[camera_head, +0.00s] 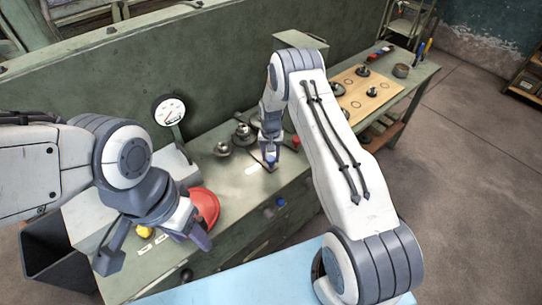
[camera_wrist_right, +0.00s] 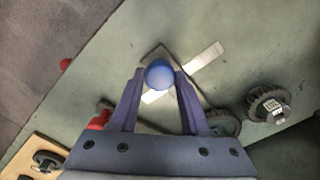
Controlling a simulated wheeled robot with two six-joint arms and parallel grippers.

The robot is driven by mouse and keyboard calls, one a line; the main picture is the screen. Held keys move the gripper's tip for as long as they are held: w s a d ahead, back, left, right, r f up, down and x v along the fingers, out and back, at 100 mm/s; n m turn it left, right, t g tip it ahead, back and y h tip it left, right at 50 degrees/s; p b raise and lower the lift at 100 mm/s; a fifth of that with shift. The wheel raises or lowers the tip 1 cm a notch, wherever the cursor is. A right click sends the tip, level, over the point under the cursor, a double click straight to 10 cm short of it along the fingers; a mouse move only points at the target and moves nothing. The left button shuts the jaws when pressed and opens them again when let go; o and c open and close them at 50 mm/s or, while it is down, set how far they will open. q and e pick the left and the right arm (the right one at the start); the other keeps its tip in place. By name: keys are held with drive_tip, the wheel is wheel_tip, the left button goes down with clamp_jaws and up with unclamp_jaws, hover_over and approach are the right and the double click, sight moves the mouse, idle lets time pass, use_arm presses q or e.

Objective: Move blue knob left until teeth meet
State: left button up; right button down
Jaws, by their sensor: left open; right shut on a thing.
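The blue knob (camera_wrist_right: 159,74) is a round ball over a flat plate with a pale metal strip (camera_wrist_right: 203,57) beneath it. My right gripper (camera_wrist_right: 159,82) is shut on the knob, one finger on each side. In the head view my right gripper (camera_head: 270,160) reaches down to the bench. A dark toothed gear (camera_wrist_right: 268,106) stands apart from the knob at the right of the wrist view. A second gear (camera_wrist_right: 223,122) is partly hidden behind my right finger; whether the teeth touch is unclear. My left gripper (camera_head: 155,248) is open and empty over the near left of the bench.
A dial gauge (camera_head: 169,110) stands at the back of the green bench. A red round part (camera_head: 204,206) lies near my left gripper. A wooden board (camera_head: 362,92) with dark parts is at the far right. Another blue knob (camera_head: 281,202) is on the bench front.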

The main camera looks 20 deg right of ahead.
drive_tip(key=shift+a, duration=0.1)
drive_tip(key=shift+s+a+b, duration=0.3)
drive_tip(key=shift+a+b, duration=0.35)
drive_tip(key=shift+a, duration=0.1)
drive_tip(key=shift+a+r, duration=0.1)
drive_tip(key=shift+a, duration=0.05)
drive_tip(key=shift+c, duration=1.8)
unclamp_jaws()
